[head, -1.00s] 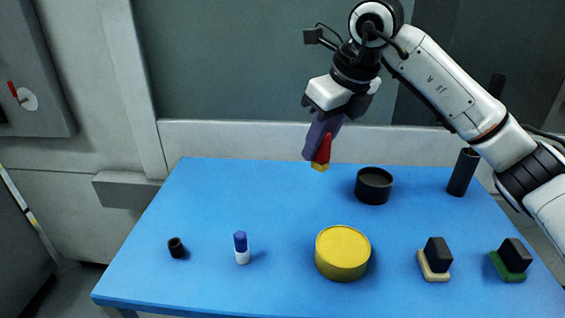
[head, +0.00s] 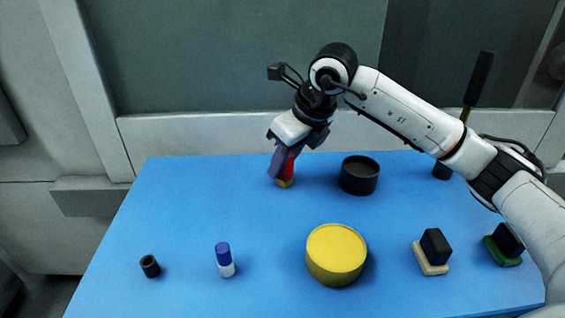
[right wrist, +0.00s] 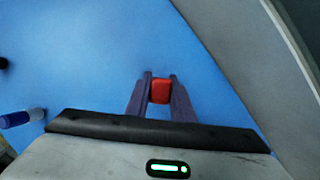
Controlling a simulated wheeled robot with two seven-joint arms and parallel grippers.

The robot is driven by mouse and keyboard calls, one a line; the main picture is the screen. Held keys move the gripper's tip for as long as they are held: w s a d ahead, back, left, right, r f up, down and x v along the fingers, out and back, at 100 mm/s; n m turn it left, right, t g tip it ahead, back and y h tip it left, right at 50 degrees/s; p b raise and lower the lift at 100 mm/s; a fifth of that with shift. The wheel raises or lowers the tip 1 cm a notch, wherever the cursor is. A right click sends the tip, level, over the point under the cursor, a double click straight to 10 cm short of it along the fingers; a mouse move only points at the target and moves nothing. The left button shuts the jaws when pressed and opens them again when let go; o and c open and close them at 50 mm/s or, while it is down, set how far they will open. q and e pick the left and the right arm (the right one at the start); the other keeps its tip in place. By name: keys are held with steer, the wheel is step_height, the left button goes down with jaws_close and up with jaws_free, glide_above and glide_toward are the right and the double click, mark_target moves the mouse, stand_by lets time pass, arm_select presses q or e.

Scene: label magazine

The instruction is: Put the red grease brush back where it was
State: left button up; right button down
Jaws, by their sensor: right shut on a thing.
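The red grease brush (head: 288,170) has a red body and a yellow lower end. In the head view it is low over the back part of the blue table, left of the black cup; I cannot tell whether its tip touches the table. My right gripper (head: 280,164) is shut on it, its fingers hiding part of it. In the right wrist view the brush's red end (right wrist: 160,91) sits between the two purple fingers (right wrist: 161,98). An open black cup (head: 360,178) stands just right of the gripper. My left gripper is not in view.
The blue table (head: 190,210) also bears a yellow tin (head: 336,255), a blue-and-white stick (head: 225,260), a small black cylinder (head: 150,266), and black-topped tan (head: 433,252) and green (head: 503,245) blocks. The back left is clear.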

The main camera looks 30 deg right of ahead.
steer(key=c, duration=1.5)
jaws_free()
steer(key=shift+c, duration=0.2)
steer(key=v, duration=1.2)
steer(key=shift+p, duration=0.35)
steer(key=shift+w, duration=0.1)
